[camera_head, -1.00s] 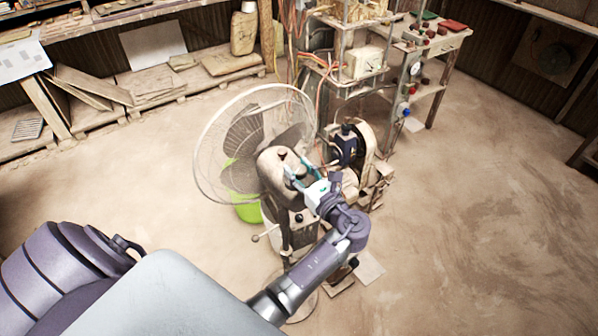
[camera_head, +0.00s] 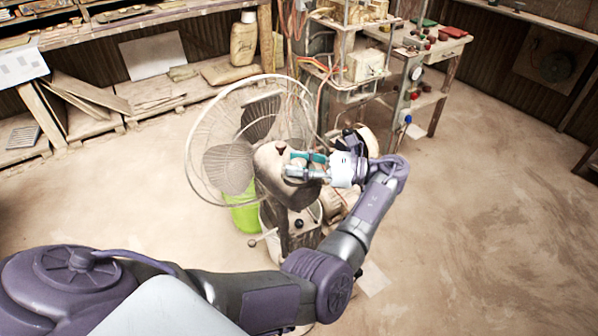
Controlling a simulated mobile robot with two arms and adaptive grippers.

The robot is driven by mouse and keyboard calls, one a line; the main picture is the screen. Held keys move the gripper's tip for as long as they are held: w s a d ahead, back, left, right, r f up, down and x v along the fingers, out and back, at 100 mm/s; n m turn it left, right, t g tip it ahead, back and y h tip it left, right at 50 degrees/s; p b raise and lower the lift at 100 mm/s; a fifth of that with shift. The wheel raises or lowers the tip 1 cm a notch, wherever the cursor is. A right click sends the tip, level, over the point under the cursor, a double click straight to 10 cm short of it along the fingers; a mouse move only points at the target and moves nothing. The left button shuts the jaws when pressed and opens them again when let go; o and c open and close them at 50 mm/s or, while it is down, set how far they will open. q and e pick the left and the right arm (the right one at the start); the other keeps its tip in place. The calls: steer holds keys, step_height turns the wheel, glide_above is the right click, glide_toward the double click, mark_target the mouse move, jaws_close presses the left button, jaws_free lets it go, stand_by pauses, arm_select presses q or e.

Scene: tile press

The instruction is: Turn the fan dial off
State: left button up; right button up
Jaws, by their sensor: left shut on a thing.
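The fan (camera_head: 268,168) stands in the middle of the view, its round wire cage facing away to the left and the back of its motor housing toward me. My left gripper (camera_head: 296,164) reaches in from the right side of the housing. Its fingers are shut at the back of the housing, at the fan dial, which they largely hide. I cannot read the dial's setting. A small dark knob (camera_head: 299,223) shows lower on the fan's stand, apart from the gripper. My right gripper is not in view.
A green bucket (camera_head: 243,216) stands behind the fan. A cluttered metal rack (camera_head: 408,100) with wires and gauges stands behind to the right. Low shelves with boards (camera_head: 95,100) line the back left. The floor on the right is clear.

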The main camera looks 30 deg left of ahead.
mark_target(299, 162)
arm_select(q)
steer(key=shift+n+g+h+b, duration=0.3)
steer(key=shift+n+g+b, duration=0.2)
steer(key=o, duration=1.2)
steer(key=shift+c, duration=0.2)
steer(key=shift+r, duration=0.15)
step_height(299, 162, up, 10)
steer(key=shift+f, duration=0.15)
